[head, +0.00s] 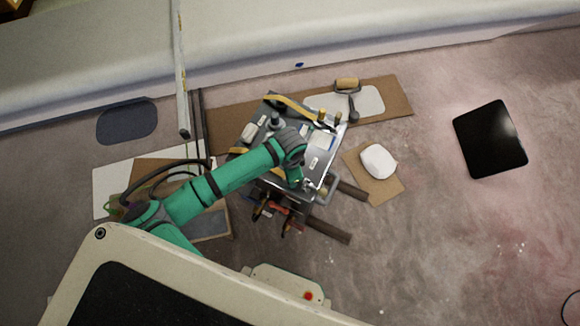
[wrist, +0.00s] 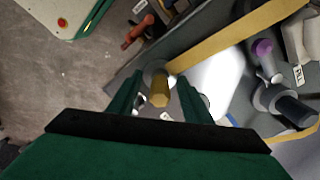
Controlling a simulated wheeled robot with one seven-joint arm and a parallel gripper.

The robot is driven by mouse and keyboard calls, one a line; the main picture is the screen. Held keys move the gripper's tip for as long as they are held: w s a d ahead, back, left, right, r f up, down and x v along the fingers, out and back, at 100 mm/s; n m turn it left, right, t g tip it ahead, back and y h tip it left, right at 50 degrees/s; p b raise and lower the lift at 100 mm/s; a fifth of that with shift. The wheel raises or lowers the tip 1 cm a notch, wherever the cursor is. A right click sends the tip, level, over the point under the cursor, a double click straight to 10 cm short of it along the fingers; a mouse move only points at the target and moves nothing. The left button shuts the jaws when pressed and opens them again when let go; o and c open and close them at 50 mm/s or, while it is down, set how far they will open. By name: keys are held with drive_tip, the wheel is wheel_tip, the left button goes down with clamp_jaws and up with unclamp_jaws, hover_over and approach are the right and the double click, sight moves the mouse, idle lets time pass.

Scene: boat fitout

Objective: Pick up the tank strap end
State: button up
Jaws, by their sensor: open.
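A flat yellow strap (wrist: 235,38) runs diagonally across the wrist view; its lower left end lies close to a yellow-brown, faceted knob (wrist: 159,92) with a round grey base. I take this strap to be the tank strap, though I cannot tell which part is its end. My gripper (wrist: 160,84) is open, its two dark green fingers on either side of the knob; I cannot tell whether they touch it. In the head view my arm reaches over a grey metal tray (head: 325,178), hiding part of it. A yellow strap (head: 288,102) shows at the tray's far edge.
The tray is crowded with small parts, including a purple-topped piece (wrist: 263,47) and a dark cylinder (wrist: 290,108). Cardboard with a white pad (head: 378,161) lies to the right, and a black square panel (head: 490,139) farther right. Open floor lies between and below them.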

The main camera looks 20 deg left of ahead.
clamp_jaws()
drive_tip(key=shift+d, duration=0.1)
drive_tip(key=shift+r, duration=0.1)
drive_tip(key=shift+r, duration=0.5)
wheel_tip(320, 180, up, 2)
drive_tip(key=s+d+r, duration=0.8)
drive_tip(key=s+r, duration=0.2)
drive_tip(key=s, duration=0.1)
drive_tip(key=shift+s, duration=0.2)
